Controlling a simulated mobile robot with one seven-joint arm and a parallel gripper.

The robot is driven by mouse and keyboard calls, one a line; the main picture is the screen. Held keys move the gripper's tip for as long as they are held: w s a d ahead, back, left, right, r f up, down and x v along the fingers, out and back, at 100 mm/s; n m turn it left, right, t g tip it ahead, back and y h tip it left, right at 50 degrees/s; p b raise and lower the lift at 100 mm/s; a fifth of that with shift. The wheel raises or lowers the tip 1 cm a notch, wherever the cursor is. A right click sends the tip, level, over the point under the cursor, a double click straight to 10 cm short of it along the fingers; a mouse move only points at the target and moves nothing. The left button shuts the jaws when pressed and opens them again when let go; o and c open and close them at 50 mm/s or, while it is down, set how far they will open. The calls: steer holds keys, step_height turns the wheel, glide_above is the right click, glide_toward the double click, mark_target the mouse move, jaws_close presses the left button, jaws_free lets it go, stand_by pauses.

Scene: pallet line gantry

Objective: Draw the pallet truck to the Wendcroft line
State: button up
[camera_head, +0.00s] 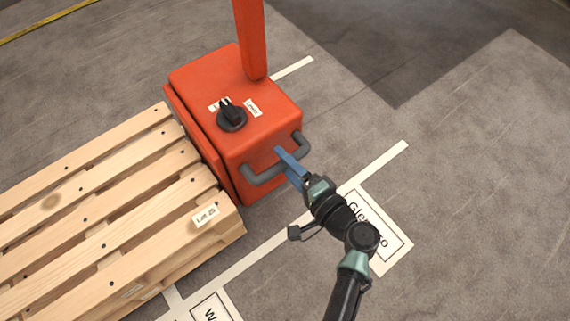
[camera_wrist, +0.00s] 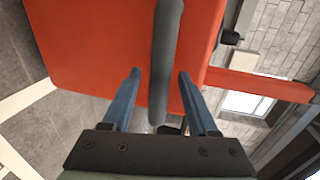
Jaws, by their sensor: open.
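The orange pallet truck (camera_head: 235,115) stands in the upper middle of the head view, with a dark rotary knob (camera_head: 232,114) between two small labels on top. A grey bar handle (camera_head: 262,174) is fixed to its near side. My gripper (camera_head: 284,157) is at this handle. In the wrist view the handle (camera_wrist: 165,60) runs between the two blue fingers of my gripper (camera_wrist: 160,75), with gaps on both sides. The gripper is open. A wooden pallet (camera_head: 110,205) labelled "Lot 25" sits beside the truck body, to its left.
White lines mark the grey floor. A floor sign starting "W" (camera_head: 212,308) lies at the bottom, and one partly hidden by my arm, starting "Gle" (camera_head: 393,243), lies right of it. The floor at right is clear. A yellow line (camera_head: 45,22) crosses the upper left.

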steer(key=shift+w+a, duration=0.1)
steer(key=shift+w, duration=0.05)
jaws_close()
stand_by(1.4)
